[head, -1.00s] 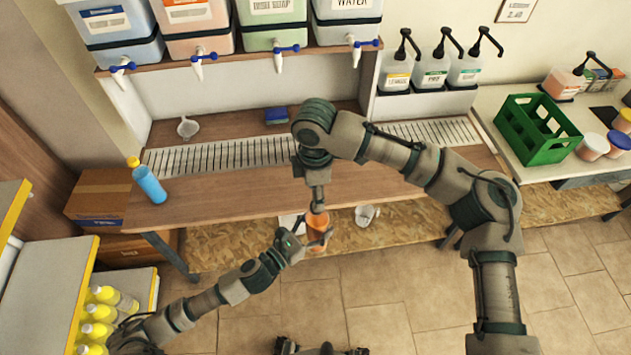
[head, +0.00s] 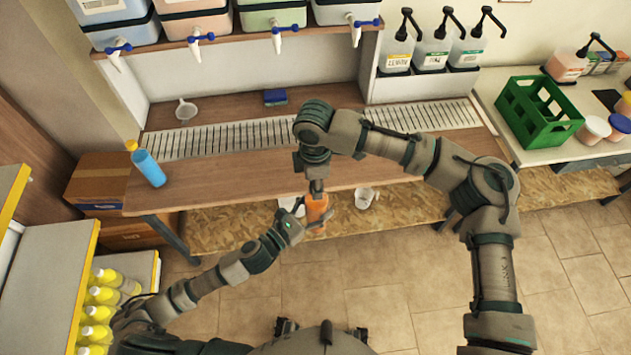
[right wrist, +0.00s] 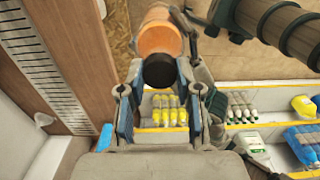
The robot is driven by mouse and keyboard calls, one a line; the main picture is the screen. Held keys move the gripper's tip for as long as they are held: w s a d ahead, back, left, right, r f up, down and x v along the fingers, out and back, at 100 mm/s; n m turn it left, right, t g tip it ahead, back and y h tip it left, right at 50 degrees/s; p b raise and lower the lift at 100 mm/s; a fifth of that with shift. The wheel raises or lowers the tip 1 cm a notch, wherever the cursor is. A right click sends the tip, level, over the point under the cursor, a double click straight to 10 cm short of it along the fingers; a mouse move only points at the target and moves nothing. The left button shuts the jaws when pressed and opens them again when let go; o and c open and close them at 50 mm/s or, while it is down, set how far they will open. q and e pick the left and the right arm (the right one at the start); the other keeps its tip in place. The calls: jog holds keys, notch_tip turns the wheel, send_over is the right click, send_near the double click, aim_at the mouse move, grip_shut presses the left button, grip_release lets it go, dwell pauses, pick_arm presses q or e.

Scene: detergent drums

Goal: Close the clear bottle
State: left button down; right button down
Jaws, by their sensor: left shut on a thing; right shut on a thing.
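The bottle (head: 317,209) looks orange rather than clear, and hangs in front of the bench's front edge. My left gripper (head: 312,222) is shut around its side; it also shows at the top of the right wrist view. A dark round cap (right wrist: 159,72) sits at the bottle's end in the right wrist view, and the orange bottle body (right wrist: 158,35) is right beyond it. My right gripper (head: 316,187) is shut on this cap from above. Cap and bottle look in line and touching; whether the thread is engaged cannot be told.
A blue bottle with a yellow cap (head: 147,165) stands on the bench (head: 215,178) at left. A clear cup (head: 364,197) and a white item (head: 290,206) are below the bench edge. A green crate (head: 540,115) stands at right.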

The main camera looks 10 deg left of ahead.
jog(key=shift+w, duration=0.1)
jog(key=shift+m, duration=0.6)
jog(key=c, duration=0.7)
grip_release()
jog(key=shift+r, duration=0.1)
notch_tip(320, 180, up, 12)
jog(key=shift+a+f, duration=0.1)
jog(key=shift+f, duration=0.05)
jog(key=shift+w, duration=0.1)
